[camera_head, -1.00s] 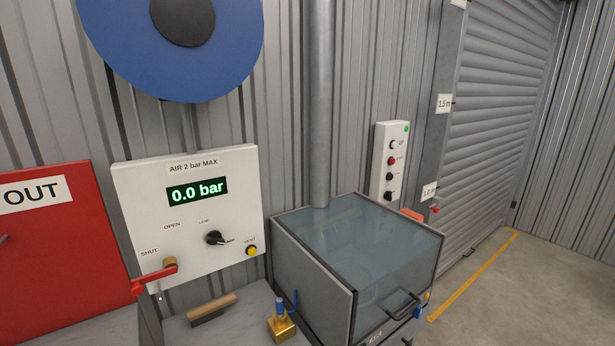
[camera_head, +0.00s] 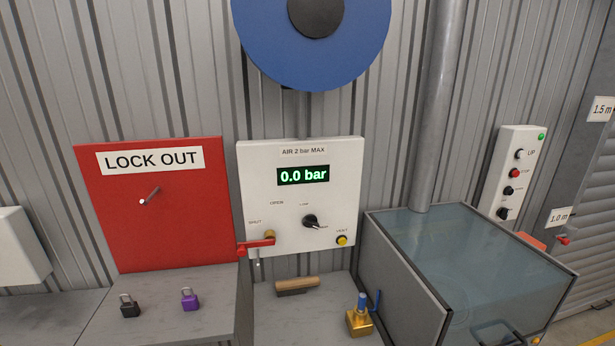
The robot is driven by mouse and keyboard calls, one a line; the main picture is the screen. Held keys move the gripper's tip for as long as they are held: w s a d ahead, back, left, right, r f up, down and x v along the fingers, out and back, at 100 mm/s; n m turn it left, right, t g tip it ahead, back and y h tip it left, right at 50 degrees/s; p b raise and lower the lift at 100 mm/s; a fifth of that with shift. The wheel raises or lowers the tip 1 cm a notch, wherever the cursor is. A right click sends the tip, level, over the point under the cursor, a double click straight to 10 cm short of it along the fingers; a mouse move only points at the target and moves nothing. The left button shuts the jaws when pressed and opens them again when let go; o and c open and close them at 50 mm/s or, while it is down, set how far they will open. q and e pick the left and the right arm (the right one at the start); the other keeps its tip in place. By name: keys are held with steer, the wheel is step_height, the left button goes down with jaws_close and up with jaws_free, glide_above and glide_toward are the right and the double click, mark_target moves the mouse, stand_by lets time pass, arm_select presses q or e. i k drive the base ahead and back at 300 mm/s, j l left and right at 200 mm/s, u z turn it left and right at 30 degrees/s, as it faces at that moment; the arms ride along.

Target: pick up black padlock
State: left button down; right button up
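The black padlock (camera_head: 130,308) sits upright on a grey bench top (camera_head: 165,312), below the red LOCK OUT board (camera_head: 190,235). Its shackle points up. A purple padlock (camera_head: 190,300) sits a little to its right on the same bench top. Neither of my grippers shows in the head view, so I cannot see whether they are open or shut.
A white air panel (camera_head: 350,190) reads 0.0 bar and has a red lever (camera_head: 258,245). Below it lie a wooden-handled brush (camera_head: 298,286) and a brass fitting (camera_head: 360,322). A glass-topped tank (camera_head: 470,255) stands right. Bench space around the padlocks is clear.

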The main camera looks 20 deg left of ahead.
mark_target(132, 309)
steer(key=u, duration=2.15)
